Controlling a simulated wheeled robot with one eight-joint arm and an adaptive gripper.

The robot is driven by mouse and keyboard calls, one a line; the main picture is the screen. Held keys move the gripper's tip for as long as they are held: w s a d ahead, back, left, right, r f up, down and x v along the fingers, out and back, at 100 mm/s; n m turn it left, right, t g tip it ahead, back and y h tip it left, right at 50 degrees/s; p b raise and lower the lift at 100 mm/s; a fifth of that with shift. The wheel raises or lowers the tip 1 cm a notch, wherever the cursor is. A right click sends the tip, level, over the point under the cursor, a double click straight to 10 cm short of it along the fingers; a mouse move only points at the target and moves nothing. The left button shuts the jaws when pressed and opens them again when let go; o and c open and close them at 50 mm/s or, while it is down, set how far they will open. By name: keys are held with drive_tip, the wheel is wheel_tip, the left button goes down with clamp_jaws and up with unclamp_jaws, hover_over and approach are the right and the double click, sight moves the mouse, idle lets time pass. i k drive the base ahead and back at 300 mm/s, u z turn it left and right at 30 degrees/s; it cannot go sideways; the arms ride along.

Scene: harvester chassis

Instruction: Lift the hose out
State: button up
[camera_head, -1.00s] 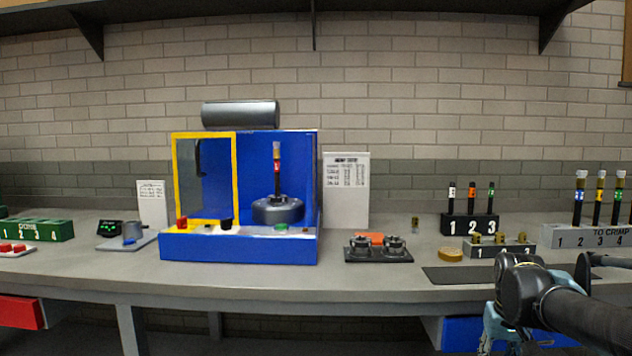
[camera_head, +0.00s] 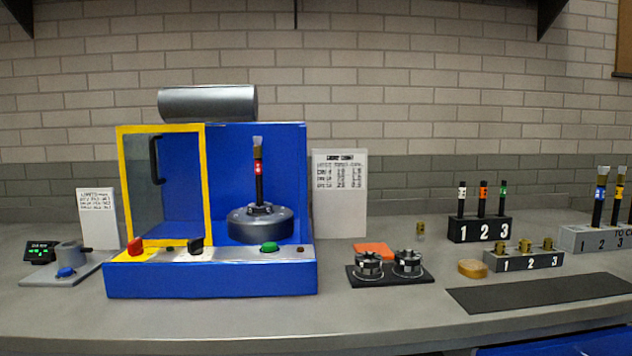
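A black hose (camera_head: 259,182) with a red band and a metal end fitting at its top stands upright in the round grey crimp head (camera_head: 261,224). The head sits inside the blue machine (camera_head: 210,278), on its right side. The machine's yellow-framed clear door (camera_head: 160,190) with a black handle is at the left, and the right half of the front is open. The hose's lower end is hidden in the head. My gripper is not in view.
A green button (camera_head: 269,247), a black knob (camera_head: 196,245) and a red knob (camera_head: 134,246) line the machine's front ledge. To the right are a die tray (camera_head: 390,281), numbered racks (camera_head: 480,228) and a dark mat (camera_head: 545,293). A gauge stand (camera_head: 62,268) is at the left.

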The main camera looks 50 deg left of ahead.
sight(258, 151)
drive_tip(key=z, duration=0.7)
drive_tip(key=k, duration=2.8)
drive_tip(key=u, duration=1.7)
drive_tip(key=i, duration=0.5)
drive_tip(key=u, duration=0.05)
